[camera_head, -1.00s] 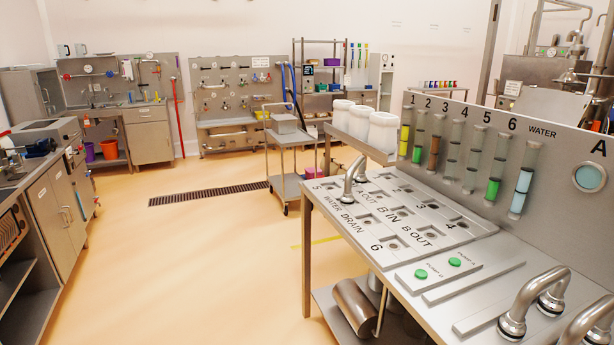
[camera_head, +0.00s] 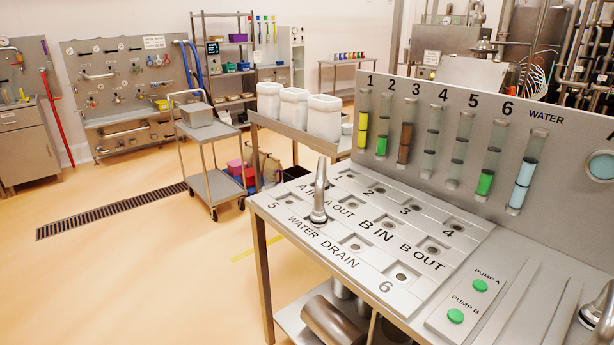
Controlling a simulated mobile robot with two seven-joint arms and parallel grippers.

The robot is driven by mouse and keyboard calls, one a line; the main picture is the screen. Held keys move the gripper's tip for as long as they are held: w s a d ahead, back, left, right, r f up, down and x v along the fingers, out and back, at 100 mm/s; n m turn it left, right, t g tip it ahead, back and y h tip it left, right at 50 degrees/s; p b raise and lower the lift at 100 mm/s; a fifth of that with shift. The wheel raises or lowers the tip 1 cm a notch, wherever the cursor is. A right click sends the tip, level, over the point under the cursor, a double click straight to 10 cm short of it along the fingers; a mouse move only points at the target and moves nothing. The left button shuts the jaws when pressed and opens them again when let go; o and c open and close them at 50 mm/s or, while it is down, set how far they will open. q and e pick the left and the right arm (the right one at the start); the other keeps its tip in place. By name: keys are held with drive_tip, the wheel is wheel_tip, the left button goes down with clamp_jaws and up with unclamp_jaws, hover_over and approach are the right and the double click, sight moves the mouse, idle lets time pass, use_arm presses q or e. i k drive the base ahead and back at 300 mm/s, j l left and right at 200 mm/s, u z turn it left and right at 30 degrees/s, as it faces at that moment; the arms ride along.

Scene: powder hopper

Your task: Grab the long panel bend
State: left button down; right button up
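A shiny steel panel bend (camera_head: 319,192) stands upright on the white panel (camera_head: 345,262), among the ports lettered A IN, A OUT and WATER. I see it nearly end-on, so its length is hard to judge. Part of another steel bend (camera_head: 597,318) shows at the lower right edge, on the bench right of the pump buttons. Most of it is cut off by the frame. I cannot tell from this view which bend is the long one. Neither of my grippers is in view.
Green pump buttons (camera_head: 480,286) sit on a plate right of the ports. Coloured sight tubes (camera_head: 405,144) line the upright backboard. White containers (camera_head: 324,118) stand on a shelf behind the bench. A trolley (camera_head: 207,155) stands on the open floor to the left.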

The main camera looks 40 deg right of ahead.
sight(319, 217)
drive_tip(key=i+z, duration=0.25)
drive_tip(key=i, duration=0.15)
drive_tip(key=i+j+z, duration=0.2)
drive_tip(key=i, duration=0.15)
drive_tip(key=i+j+z, duration=0.4)
drive_tip(key=i+z, duration=0.15)
drive_tip(key=z, duration=0.15)
drive_tip(key=i+j+z, duration=0.3)
drive_tip(key=z, duration=0.15)
drive_tip(key=i+j+z, duration=0.25)
drive_tip(key=z, duration=0.2)
drive_tip(key=i+j+z, duration=0.15)
drive_tip(key=j+z, duration=0.3)
drive_tip(key=j, duration=0.1)
